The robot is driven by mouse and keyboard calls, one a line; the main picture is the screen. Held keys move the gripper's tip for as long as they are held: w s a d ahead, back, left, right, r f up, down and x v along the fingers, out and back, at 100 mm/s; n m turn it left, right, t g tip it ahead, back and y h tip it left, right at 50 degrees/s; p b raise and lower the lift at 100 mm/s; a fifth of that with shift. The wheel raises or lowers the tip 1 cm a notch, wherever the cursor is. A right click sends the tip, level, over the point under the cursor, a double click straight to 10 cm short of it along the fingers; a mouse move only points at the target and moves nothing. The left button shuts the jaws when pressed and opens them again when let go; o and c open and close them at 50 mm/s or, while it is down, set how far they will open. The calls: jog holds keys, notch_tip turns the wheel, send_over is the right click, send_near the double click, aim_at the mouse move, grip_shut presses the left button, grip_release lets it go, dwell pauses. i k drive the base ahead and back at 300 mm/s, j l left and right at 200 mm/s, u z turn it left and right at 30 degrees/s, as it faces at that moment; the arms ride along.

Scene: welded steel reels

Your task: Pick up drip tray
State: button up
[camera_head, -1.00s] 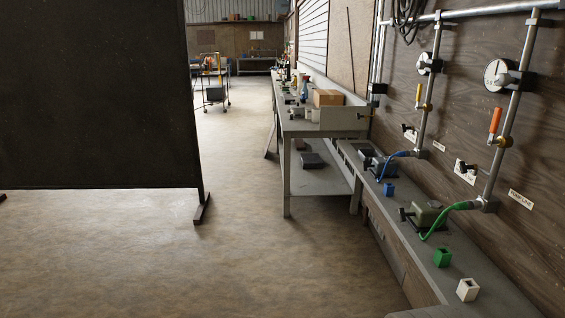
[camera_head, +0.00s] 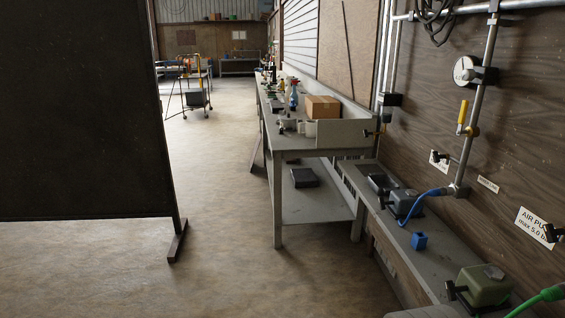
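I cannot tell for sure which thing is the drip tray. A dark, flat, box-like thing (camera_head: 304,178) lies on the lower shelf of the grey workbench (camera_head: 290,157); it is too small to tell whether it is a tray. A small grey open-topped thing (camera_head: 378,183) sits on the low ledge beside the workbench. My gripper is not in view.
A dark panel (camera_head: 80,110) on feet stands at the left. The floor (camera_head: 225,230) between panel and workbench is clear.

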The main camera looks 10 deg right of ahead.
aim_at(383, 185)
jog(key=i, duration=1.45)
jog(key=i+z, duration=0.2)
jog(key=i, duration=0.45)
jog(key=i+j+z, duration=0.2)
jog(key=i, duration=0.4)
jog(key=i+l+z, duration=0.1)
jog(key=i+z, duration=0.2)
jog(key=z, duration=0.2)
jog(key=i+z, duration=0.3)
jog(key=z, duration=0.2)
jog(key=i+j+z, duration=0.1)
jog(key=i+z, duration=0.2)
jog(key=z, duration=0.15)
